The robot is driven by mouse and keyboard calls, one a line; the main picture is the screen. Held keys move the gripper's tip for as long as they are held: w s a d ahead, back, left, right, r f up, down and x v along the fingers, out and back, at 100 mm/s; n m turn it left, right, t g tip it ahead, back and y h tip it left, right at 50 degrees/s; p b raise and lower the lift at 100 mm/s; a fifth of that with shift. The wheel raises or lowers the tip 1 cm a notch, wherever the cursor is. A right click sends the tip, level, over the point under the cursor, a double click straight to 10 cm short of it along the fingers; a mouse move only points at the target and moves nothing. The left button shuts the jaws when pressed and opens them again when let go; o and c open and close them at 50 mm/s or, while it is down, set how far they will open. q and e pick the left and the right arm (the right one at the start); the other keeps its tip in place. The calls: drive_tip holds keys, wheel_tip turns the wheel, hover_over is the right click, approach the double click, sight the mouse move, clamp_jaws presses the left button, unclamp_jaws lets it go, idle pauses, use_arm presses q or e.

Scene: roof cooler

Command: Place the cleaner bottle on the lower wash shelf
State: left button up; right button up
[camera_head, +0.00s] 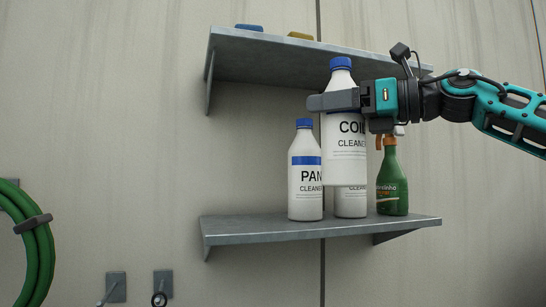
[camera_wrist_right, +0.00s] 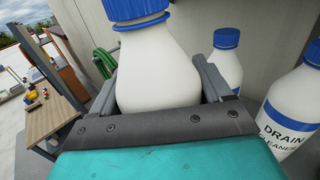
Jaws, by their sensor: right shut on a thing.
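The white COIL CLEANER bottle (camera_head: 346,150) with a blue cap is held upright by my right gripper (camera_head: 340,100). In the right wrist view the bottle (camera_wrist_right: 155,75) fills the space between the two fingers (camera_wrist_right: 160,85). In the head view the held bottle overlaps the gap above the lower wash shelf (camera_head: 250,228), and its base appears above the shelf top. A white PAN CLEANER bottle (camera_head: 305,175) stands on that shelf to its left. Another white cleaner bottle (camera_head: 350,205) stands behind it, mostly hidden. My left gripper is not in view.
A green spray bottle (camera_head: 392,190) stands at the right on the lower shelf. The upper shelf (camera_head: 250,55) holds a blue and a yellow item. The lower shelf's left end is bare. A DRAIN CLEANER bottle (camera_wrist_right: 290,105) is close by. A green hose (camera_head: 35,250) hangs at left.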

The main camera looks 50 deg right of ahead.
drive_tip(key=p+x, duration=0.4)
drive_tip(key=x, duration=0.9)
wheel_tip(320, 180, down, 7)
drive_tip(key=shift+b, duration=0.3)
drive_tip(key=shift+s, duration=0.15)
drive_tip(key=shift+f, duration=0.1)
drive_tip(key=o, duration=1.2)
drive_tip(key=shift+f, duration=0.1)
drive_tip(key=o, duration=0.3)
